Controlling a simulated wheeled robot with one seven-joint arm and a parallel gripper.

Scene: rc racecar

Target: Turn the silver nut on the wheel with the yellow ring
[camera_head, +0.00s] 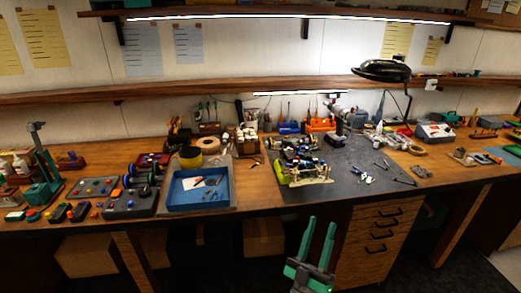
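The RC racecar (303,161) sits on the dark work mat in the middle of the bench. It is small in view, with black, blue and yellow-green parts. I cannot make out which wheel has the yellow ring, nor the silver nut. My gripper (321,238) has two green fingers pointing up, spread apart with a gap between them. It is open and empty, in front of the bench's front edge, low in the picture and apart from the car.
A blue tray (199,190) with small parts lies left of the car. Loose tools (384,166) lie on the mat (350,187) to its right. A black lamp (381,72) hangs over the mat. Drawers (369,238) stand under the bench. The mat's front part is mostly clear.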

